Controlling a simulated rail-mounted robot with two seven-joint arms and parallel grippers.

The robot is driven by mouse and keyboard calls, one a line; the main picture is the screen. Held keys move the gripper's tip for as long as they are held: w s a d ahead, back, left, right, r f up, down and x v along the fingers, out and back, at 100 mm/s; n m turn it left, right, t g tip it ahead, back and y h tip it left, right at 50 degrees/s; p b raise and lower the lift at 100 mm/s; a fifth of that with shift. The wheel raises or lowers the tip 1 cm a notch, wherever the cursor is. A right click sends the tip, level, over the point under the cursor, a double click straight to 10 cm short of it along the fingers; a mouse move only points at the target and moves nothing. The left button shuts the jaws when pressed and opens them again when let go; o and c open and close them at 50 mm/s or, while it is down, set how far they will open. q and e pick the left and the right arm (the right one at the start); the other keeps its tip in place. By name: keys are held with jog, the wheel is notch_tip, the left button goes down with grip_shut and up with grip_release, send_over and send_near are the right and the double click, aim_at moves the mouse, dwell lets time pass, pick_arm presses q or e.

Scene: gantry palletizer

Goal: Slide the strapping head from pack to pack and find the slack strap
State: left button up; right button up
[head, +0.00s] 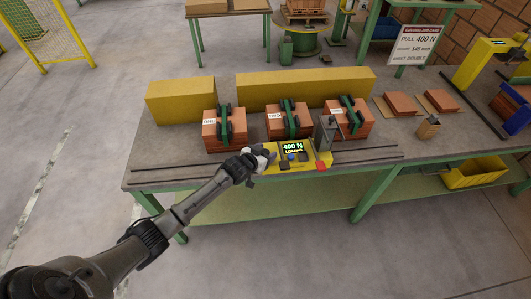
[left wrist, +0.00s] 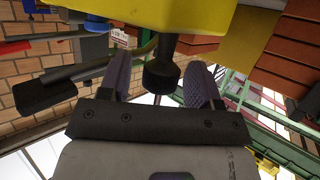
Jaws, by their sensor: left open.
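The yellow strapping head (head: 306,164) sits at the bench's front edge, in front of packs two and three. Its display (head: 292,147) reads 400 N; a smaller line below is unclear. A grey upright part (head: 325,134) stands at its right end. Three brick packs with green straps stand behind: pack ONE (head: 210,141), pack TWO (head: 274,129) and a third pack (head: 359,127). I cannot tell which strap is slack. My left gripper (head: 265,156) is at the head's left end. In the left wrist view its open fingers (left wrist: 160,82) stand either side of a black knob (left wrist: 161,72).
Rails (head: 184,178) run along the bench front (head: 140,160). Yellow blocks (head: 181,98) stand behind the packs. Loose bricks on sheets (head: 400,103) lie at right. A sign (head: 416,44) reads PULL 400 N. A yellow bin (head: 472,174) sits on the lower right.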

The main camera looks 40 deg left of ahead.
pick_arm(q)
jog(key=shift+c, duration=0.3)
grip_shut()
dwell(0.3)
